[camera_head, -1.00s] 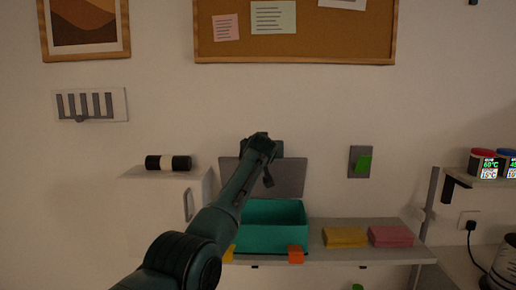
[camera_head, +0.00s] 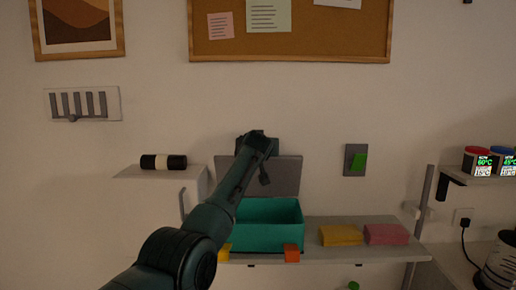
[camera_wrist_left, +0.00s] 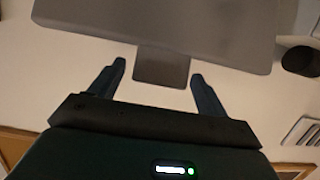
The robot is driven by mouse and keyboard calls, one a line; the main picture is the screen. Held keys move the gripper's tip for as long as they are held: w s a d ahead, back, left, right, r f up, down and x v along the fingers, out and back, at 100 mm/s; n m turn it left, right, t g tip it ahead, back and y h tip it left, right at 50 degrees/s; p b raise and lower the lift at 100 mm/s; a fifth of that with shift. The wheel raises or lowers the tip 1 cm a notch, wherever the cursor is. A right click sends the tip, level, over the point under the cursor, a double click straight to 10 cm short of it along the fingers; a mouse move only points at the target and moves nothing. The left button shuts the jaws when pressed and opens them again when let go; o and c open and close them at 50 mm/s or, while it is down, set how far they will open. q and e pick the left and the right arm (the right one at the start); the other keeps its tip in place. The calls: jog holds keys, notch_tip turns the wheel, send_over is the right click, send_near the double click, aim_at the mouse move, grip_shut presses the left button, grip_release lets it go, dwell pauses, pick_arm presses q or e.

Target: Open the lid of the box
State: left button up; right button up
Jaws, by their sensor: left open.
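The teal box (camera_head: 270,238) stands on the wall shelf in the head view, its inside showing. Its grey lid (camera_head: 286,178) is raised and stands nearly upright behind it near the wall. My left arm reaches across the front of the box, with the left gripper (camera_head: 264,168) at the lid, partly covering it. In the left wrist view the lid (camera_wrist_left: 160,22) fills the top, and its tab (camera_wrist_left: 161,68) lies between the two spread fingers of my left gripper (camera_wrist_left: 158,72). The fingers look apart from the tab. My right gripper is not in view.
Yellow (camera_head: 340,235) and pink (camera_head: 386,234) blocks lie on the shelf right of the box. A black-and-white roll (camera_head: 163,162) lies on a white cabinet at left. A green switch (camera_head: 358,161) is on the wall.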

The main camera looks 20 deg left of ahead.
pick_arm(q)
jog(key=shift+s, duration=0.1)
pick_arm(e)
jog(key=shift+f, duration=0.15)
pick_arm(q)
jog(key=b+v, duration=0.5)
jog(key=v, duration=0.8)
jog(key=shift+b, duration=0.4)
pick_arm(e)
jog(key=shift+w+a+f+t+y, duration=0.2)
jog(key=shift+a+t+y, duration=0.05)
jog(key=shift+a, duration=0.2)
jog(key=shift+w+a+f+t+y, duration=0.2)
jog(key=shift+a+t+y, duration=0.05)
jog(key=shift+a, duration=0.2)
